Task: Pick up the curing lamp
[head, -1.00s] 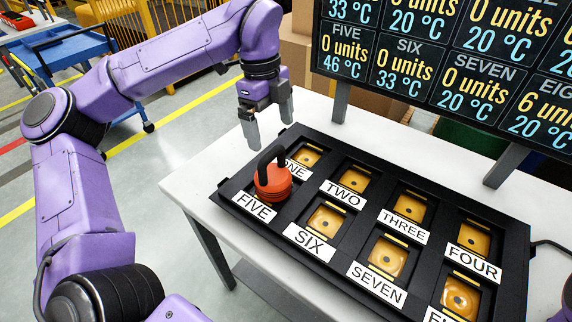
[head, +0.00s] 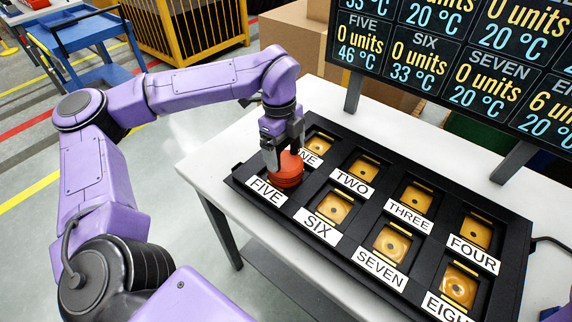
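The curing lamp appears to be the red-orange round piece (head: 288,172) on slot FIVE of the black rack (head: 240,181). Its black handle, seen earlier, is now hidden by my gripper. My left gripper (head: 284,146) is right over the lamp, pointing down, with its grey fingers at the lamp's top where the handle is. Whether the fingers are closed on the handle cannot be made out. The lamp still sits at its slot. My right gripper is not in view.
The rack holds several labelled slots with amber pads and lies on a white table (head: 215,160). A display board (head: 440,70) on posts (head: 353,92) stands behind it, listing units and temperatures. A blue cart (head: 85,50), yellow fence and cardboard boxes (head: 290,35) are farther back.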

